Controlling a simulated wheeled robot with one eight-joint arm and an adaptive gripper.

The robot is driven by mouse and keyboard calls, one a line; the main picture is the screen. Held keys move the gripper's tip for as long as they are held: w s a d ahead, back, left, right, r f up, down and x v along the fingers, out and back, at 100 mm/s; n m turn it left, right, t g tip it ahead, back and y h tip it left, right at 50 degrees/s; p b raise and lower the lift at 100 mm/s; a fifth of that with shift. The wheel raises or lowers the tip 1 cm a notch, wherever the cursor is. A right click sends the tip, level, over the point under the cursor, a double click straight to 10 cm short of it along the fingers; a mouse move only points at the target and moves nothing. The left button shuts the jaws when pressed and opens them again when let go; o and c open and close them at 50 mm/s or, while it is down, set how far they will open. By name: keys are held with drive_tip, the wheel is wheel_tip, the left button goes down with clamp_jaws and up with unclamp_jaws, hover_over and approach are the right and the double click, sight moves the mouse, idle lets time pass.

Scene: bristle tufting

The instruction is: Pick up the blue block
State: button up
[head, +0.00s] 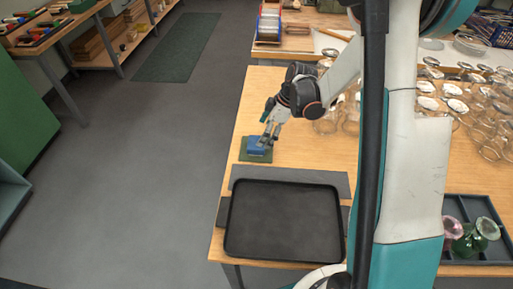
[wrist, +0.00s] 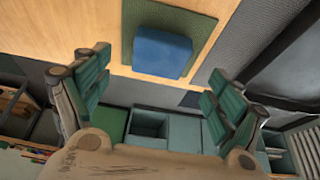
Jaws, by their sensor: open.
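The blue block (head: 257,143) rests on a small green mat (head: 244,157) near the left edge of the wooden table. In the wrist view the blue block (wrist: 161,53) lies on the green mat (wrist: 200,22), ahead of the space between my fingers. My gripper (head: 267,141) is right over the block in the head view and hides part of it. In the wrist view my gripper (wrist: 156,85) has its green-padded fingers wide apart, with nothing between the pads. The exact height of the fingertips above the block cannot be told.
A black tray (head: 285,222) sits at the table's front, with a grey strip (head: 290,181) between it and the mat. Many glasses (head: 484,120) stand at the right. A dark divided tray (head: 478,207) holds small vases (head: 468,244). The table (head: 308,152) is bare right of the mat.

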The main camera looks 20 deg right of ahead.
sight(252, 149)
drive_tip(key=shift+a+b+x, duration=0.15)
drive_tip(key=shift+b+x, duration=0.6)
drive_tip(key=shift+x, duration=1)
drive_tip(key=shift+a+b+x, duration=0.15)
drive_tip(key=shift+b+x, duration=0.55)
drive_tip(key=shift+x, duration=1.05)
drive_tip(key=shift+r, duration=0.15)
drive_tip(key=c, duration=1.2)
